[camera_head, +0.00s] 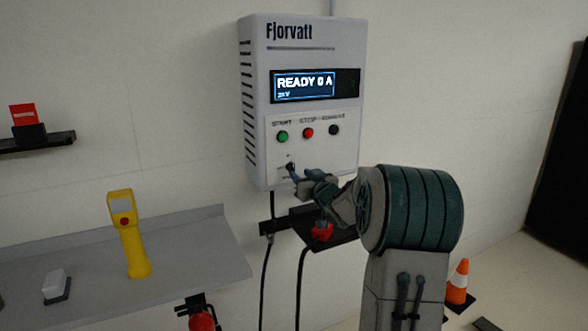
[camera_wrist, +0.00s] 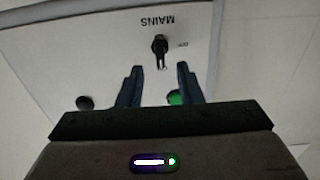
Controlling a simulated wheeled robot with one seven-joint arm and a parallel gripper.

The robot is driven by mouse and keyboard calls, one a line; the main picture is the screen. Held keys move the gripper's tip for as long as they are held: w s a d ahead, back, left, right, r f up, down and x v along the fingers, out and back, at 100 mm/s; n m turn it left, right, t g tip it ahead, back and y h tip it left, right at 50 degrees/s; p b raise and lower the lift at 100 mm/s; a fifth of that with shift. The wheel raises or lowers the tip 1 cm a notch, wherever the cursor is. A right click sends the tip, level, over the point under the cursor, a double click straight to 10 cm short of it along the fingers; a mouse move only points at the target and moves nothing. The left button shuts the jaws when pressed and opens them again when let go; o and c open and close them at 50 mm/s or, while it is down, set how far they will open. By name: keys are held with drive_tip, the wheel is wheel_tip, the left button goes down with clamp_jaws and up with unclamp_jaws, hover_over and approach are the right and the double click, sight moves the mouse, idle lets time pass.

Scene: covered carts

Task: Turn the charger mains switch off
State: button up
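The charger (camera_head: 303,60) is a pale wall box whose lit display (camera_head: 305,85) reads "READY 0 A". Its mains switch (camera_head: 290,166) is a small dark lever low on the front panel. In the wrist view the switch (camera_wrist: 160,46) shows upside down below the word "MAINS", with a small, hard-to-read label beside it. My gripper (camera_head: 294,176) is at the switch in the head view, partly covering that corner. In the wrist view my gripper (camera_wrist: 160,75) is open, its two fingers apart on either side of the switch's line, with nothing between the tips. Contact cannot be told.
Green (camera_head: 282,136), red (camera_head: 308,132) and black (camera_head: 334,129) buttons sit above the switch. A dark shelf (camera_head: 345,236) with a red item is below the charger, near hanging cables. A grey shelf (camera_head: 200,262) at left holds a yellow handheld device (camera_head: 130,240).

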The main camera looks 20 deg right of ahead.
sight(293, 169)
drive_tip(key=shift+w+a+p, duration=0.15)
drive_tip(key=shift+w+p, duration=0.2)
drive_tip(key=shift+w, duration=2.45)
drive_tip(key=shift+c, duration=0.3)
clamp_jaws()
